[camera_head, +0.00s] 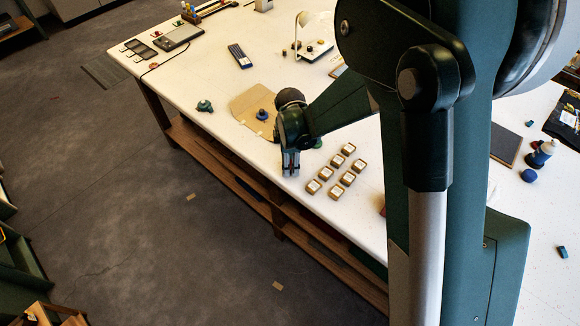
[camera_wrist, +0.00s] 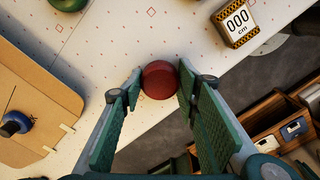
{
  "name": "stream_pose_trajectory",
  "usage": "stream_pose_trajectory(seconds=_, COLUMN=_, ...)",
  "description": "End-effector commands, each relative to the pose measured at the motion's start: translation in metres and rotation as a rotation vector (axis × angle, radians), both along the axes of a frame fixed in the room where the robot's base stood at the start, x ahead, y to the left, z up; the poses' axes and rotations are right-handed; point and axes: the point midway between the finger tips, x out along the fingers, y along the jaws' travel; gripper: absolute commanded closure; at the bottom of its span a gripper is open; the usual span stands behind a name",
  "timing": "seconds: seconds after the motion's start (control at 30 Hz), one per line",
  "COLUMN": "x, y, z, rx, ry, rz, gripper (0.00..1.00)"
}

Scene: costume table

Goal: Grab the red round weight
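The red round weight (camera_wrist: 160,80) shows in the wrist view between the tips of my two fingers, close to the table's edge. My gripper (camera_wrist: 160,84) has one green finger on each side of it. Both fingertips look very near its sides or touching them. I cannot tell whether they press on it, or whether it rests on the table. In the head view my gripper (camera_head: 291,168) points down at the near table edge, left of the small boxes. The weight is mostly hidden there by the fingers.
Several small boxes (camera_head: 337,191) stand right of my gripper, and one labelled box (camera_wrist: 236,21) shows in the wrist view. A tan board (camera_head: 245,106) with a blue knobbed piece (camera_head: 262,115) lies left. A green piece (camera_head: 205,105) stands further left. The floor (camera_wrist: 268,66) drops away beyond the edge.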

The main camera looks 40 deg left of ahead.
Motion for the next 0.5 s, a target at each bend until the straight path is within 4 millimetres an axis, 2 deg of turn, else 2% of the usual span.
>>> stream_pose_trajectory(seconds=0.5, x=-0.0001, y=-0.0002, z=0.0069, rx=0.0, ry=0.0, rz=0.0, gripper=0.86)
